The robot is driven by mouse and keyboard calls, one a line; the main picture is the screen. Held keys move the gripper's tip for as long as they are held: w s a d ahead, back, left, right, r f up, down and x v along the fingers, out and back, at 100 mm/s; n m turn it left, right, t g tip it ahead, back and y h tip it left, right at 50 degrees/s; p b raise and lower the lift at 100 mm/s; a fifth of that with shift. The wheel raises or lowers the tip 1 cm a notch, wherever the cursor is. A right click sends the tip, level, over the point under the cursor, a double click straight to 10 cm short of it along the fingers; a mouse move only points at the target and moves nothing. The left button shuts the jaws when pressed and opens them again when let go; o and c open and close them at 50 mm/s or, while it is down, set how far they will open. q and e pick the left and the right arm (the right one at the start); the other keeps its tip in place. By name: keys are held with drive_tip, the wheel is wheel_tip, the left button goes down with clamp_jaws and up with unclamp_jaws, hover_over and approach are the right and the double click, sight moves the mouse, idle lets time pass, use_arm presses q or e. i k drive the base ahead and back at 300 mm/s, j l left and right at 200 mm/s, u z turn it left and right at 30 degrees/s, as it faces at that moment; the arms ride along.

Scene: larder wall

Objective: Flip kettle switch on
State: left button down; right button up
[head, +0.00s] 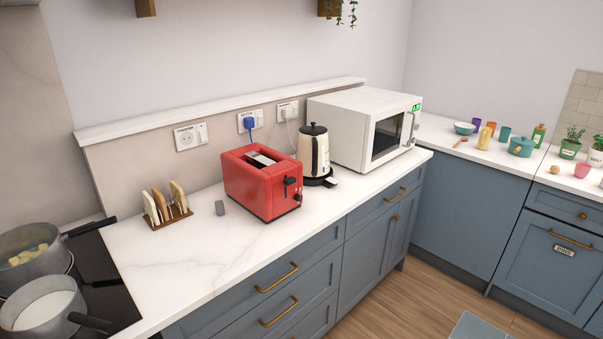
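The cream kettle (308,153) with a black lid and black handle stands upright on its dark base on the white counter, between the toaster and the microwave. On the wall behind are three sockets with rocker switches: an empty left socket (186,138), a middle one with a blue plug (249,124), and a right one with a pale plug (286,113). Their labels are too small to read surely. Neither gripper is in view.
The red toaster (247,187) stands left of the kettle and the white microwave (350,130) right of it. Two pots (38,313) sit on the hob. The front counter strip is clear.

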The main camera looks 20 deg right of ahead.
sight(330, 180)
drive_tip(key=k+l, duration=0.1)
drive_tip(key=l, duration=0.75)
drive_tip(key=k+l+z, duration=0.1)
drive_tip(key=l, duration=0.75)
